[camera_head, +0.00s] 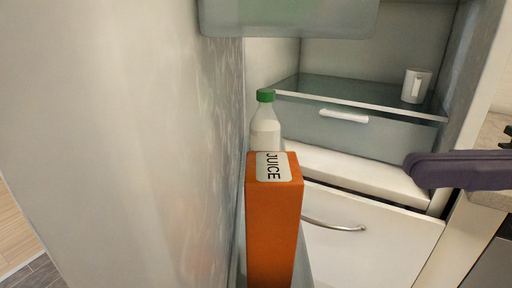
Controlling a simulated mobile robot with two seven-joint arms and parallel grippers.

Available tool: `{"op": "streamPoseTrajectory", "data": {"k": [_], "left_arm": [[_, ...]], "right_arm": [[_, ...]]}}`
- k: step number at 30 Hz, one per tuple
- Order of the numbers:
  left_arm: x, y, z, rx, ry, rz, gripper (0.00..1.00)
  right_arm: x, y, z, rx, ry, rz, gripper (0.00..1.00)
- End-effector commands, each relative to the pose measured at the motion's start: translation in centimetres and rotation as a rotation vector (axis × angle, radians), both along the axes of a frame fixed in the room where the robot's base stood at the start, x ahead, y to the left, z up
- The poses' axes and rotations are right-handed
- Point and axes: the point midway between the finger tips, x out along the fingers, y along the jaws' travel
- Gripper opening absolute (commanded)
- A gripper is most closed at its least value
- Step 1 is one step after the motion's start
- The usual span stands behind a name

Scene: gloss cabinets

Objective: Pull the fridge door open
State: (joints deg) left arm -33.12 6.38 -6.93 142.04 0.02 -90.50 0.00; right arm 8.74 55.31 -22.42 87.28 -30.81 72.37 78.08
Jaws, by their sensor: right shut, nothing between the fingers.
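The fridge door (110,130) stands open and fills the left of the view, close to the camera. Its handle does not show. The fridge interior (375,60) is exposed to the right of the door. My right gripper (412,168) is the dark shape coming in from the right edge, in front of the fridge's right side. It is shut and empty, well apart from the door. My left gripper is out of view.
An orange juice carton (272,225) and a green-capped bottle (265,125) stand beside the door's inner face. A white mug (415,86) stands on the glass shelf (340,90). A white lower drawer (375,245) has a curved metal handle. A countertop (490,145) lies at right.

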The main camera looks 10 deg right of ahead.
Motion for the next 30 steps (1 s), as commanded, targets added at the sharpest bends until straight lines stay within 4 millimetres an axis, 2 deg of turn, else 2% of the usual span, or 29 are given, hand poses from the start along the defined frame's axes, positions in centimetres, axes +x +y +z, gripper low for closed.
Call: {"op": "streamPoseTrajectory", "data": {"k": [5,15,21,25,30], "left_arm": [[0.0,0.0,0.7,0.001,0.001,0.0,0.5],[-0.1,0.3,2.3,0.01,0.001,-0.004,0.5],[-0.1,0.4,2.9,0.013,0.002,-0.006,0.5],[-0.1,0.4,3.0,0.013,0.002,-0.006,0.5],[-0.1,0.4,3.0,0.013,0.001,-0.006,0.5]], "right_arm": [[0.0,1.7,0.3,0.002,0.003,0.011,0.0],[1.0,8.9,0.4,0.005,0.001,0.01,0.0],[1.4,12.1,0.3,0.004,0.0,0.008,0.0],[1.5,13.3,0.2,0.003,0.001,0.008,0.0],[1.6,13.8,0.1,0.001,0.001,0.007,0.0]]}}
